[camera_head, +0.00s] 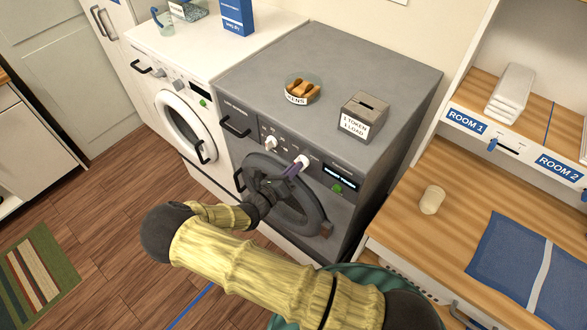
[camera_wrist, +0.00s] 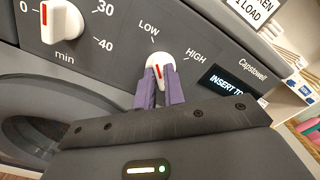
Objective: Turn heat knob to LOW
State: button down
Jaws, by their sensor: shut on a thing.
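The white heat knob (camera_head: 304,159) is on the front panel of the grey dryer (camera_head: 330,65). In the wrist view, the knob (camera_wrist: 159,60) has a red line that points up and slightly left, roughly toward the LOW label (camera_wrist: 149,28). The HIGH label (camera_wrist: 195,54) is to its right. My gripper (camera_head: 294,168) has purple fingers, one on each side of the knob. In the wrist view, my gripper (camera_wrist: 159,80) is shut on the knob, and the fingers hide its lower sides.
A timer knob (camera_head: 270,143) is left of the heat knob. A display (camera_head: 341,178) and green button (camera_head: 337,188) are to its right. The round door (camera_head: 285,195) lies below, partly behind my arm. A token box (camera_head: 363,118) and bowl (camera_head: 302,90) stand on top.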

jog(key=shift+a+n, duration=0.1)
jog(key=shift+n, duration=0.3)
jog(key=c, duration=1.5)
grip_release()
jog(key=b+v, duration=0.6)
jog(key=v, duration=1.1)
jog(key=shift+s+a, duration=0.15)
jog(key=shift+s, duration=0.05)
